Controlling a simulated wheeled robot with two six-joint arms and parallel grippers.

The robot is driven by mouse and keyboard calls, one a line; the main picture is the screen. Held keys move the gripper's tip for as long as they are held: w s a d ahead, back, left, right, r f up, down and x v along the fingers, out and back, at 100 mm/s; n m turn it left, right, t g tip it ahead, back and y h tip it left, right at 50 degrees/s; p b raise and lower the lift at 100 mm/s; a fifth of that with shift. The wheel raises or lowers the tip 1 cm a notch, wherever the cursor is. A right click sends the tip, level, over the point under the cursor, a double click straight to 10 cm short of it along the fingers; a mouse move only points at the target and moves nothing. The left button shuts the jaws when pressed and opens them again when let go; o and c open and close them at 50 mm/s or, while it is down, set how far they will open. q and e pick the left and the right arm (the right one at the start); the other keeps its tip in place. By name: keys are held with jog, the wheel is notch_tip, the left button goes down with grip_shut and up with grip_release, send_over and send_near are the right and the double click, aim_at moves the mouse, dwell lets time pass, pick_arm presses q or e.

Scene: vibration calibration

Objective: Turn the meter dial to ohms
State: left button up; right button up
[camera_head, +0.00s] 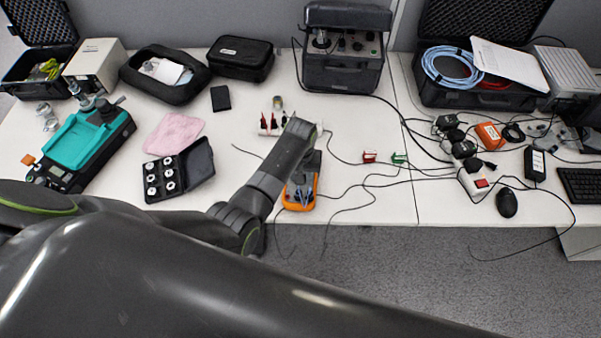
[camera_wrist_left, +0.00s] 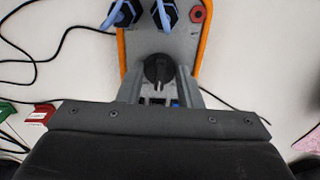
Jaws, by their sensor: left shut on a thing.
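The orange-edged grey meter (camera_head: 300,205) lies on the table near its front edge. In the left wrist view the meter (camera_wrist_left: 140,42) fills the upper middle, with two blue-sleeved plugs (camera_wrist_left: 165,14) and a red socket (camera_wrist_left: 198,14) at the top. Its round black dial (camera_wrist_left: 157,66) sits between the fingers of my left gripper (camera_wrist_left: 158,78), which is shut on it. The dial's markings cannot be read, and the gripper covers the part of the meter below it. In the head view my left arm hides part of the meter. My right gripper is not in view.
A red clip (camera_head: 370,157) and a green clip (camera_head: 399,158) lie to the right, with loose black cables around them. A black case of round weights (camera_head: 180,173) and a teal device (camera_head: 80,145) stand left. A black instrument case (camera_head: 342,70) stands behind.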

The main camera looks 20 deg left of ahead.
pick_arm(q)
jog(key=m+p, duration=0.2)
jog(key=shift+r+m, duration=0.2)
jog(key=shift+m, duration=0.2)
jog(key=shift+f+m+p, duration=0.1)
jog(key=shift+m+p, duration=1)
jog(key=shift+m, duration=1.2)
jog(key=shift+w, duration=0.1)
jog(key=o, duration=1)
jog(key=shift+r, duration=0.4)
notch_tip(320, 180, up, 16)
jog(key=shift+r, duration=0.25)
